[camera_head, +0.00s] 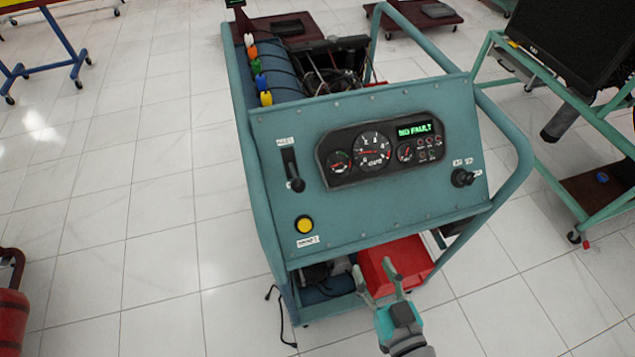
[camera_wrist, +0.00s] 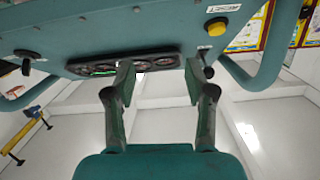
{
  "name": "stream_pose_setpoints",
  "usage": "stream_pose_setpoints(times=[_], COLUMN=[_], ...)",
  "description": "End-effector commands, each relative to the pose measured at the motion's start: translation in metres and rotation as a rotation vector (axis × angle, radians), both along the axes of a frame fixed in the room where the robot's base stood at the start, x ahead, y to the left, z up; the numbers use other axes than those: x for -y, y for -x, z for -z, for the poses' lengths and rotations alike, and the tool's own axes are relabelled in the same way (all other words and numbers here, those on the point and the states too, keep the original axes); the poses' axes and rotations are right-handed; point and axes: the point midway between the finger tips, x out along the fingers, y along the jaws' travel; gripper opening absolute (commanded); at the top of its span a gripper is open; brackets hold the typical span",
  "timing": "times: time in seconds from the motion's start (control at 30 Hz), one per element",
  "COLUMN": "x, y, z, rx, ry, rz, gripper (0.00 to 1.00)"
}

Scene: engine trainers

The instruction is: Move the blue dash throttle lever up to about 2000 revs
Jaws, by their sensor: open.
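The dash lever (camera_head: 294,183) stands in a dark vertical slot at the left of the teal dash panel (camera_head: 250,225). It looks black, not blue, and its knob is at the slot's lower end. The rev gauge (camera_head: 373,150) is in the middle of the dark cluster; its needle points left, and the exact reading is too small to tell. My gripper (camera_head: 376,275) is open and empty, below and to the right of the lever, in front of the panel's lower edge. In the wrist view the lever knob (camera_wrist: 208,72) shows just beyond the right finger, apart from my gripper (camera_wrist: 160,85).
A yellow button (camera_head: 304,225) sits below the lever. A black key switch (camera_head: 462,177) is at the panel's right. A green display (camera_head: 415,129) reads "NO FAULT". A red box (camera_head: 408,262) lies under the panel. A tubular rail (camera_head: 515,180) bounds the right side. Floor at left is mostly free.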

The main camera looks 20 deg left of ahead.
Motion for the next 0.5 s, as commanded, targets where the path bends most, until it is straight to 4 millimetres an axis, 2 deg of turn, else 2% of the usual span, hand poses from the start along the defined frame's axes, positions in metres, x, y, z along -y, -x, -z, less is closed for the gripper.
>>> stream_pose_setpoints(times=[0.03, 0.2, 0.33, 0.5], x=[-0.016, -0.062, -0.085, -0.099], y=[-0.011, -0.028, -0.032, -0.033], z=[-0.013, -0.053, -0.076, -0.089], rx=[0.031, 0.125, 0.183, 0.22], ry=[-0.006, -0.016, -0.018, -0.018], rz=[-0.056, -0.238, -0.337, -0.396], gripper=[0.55, 0.55, 0.55, 0.55])
